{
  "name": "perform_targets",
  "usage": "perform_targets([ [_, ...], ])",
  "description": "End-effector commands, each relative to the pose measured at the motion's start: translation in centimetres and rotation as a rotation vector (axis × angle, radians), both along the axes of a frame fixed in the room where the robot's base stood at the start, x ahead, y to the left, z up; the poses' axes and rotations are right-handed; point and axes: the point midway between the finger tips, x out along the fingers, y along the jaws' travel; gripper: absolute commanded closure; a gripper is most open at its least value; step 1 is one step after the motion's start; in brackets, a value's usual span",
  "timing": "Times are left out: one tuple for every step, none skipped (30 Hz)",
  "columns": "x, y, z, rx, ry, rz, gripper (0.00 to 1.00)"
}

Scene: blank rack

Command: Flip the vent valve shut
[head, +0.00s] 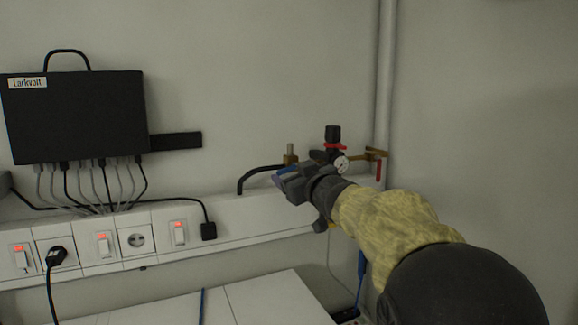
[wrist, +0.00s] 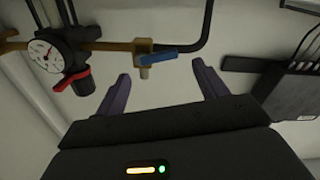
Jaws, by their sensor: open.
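A brass valve (wrist: 144,71) with a blue lever (wrist: 158,56) sits on the pipe line in the wrist view. The lever lies roughly along the line, towards the black hose. The brass stub of this valve (head: 290,153) stands up just behind my gripper in the head view. A second lever, red (head: 378,171), hangs down at the right end of the brass pipe. No label shows which one is the vent. My gripper (wrist: 161,69) is open and empty, its purple fingers spread to either side of the blue lever, apparently short of it. In the head view my gripper (head: 280,178) covers the blue lever's surroundings.
A regulator with black knob and red ring (head: 333,139) and a white gauge (wrist: 46,54) sit beside the valve. A black hose (head: 253,175) bends down to its left. A black box (head: 75,115) with cables hangs further left above white socket trunking (head: 265,210).

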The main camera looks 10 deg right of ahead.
Motion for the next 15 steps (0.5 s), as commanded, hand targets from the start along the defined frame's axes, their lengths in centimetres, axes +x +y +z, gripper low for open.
perform_targets([
  [0.8,0.2,0.1,0.0,0.002,0.0,0.28],
  [1.2,0.3,0.2,-0.001,0.001,0.001,0.28],
  [1.7,0.4,0.2,-0.001,0.002,0.001,0.28],
  [2.1,0.5,0.2,0.0,0.001,0.002,0.28],
  [2.3,0.5,0.2,0.0,0.001,0.002,0.28],
  [2.7,0.6,0.1,0.0,0.001,0.002,0.28],
  [2.9,0.6,0.1,0.0,0.001,0.002,0.28],
  [3.0,0.7,0.1,0.0,0.0,0.001,0.28],
  [3.1,0.7,0.1,0.0,0.0,0.001,0.28],
  [3.2,0.7,0.0,0.0,0.0,0.001,0.28],
  [3.2,0.7,0.0,0.0,0.0,0.001,0.28],
  [3.2,0.7,0.0,0.0,0.0,0.001,0.28],
  [3.2,0.7,0.0,0.0,0.0,0.001,0.28],
  [3.2,0.7,0.0,0.0,0.0,0.001,0.28],
  [3.2,0.7,0.0,0.0,0.0,0.001,0.28],
])
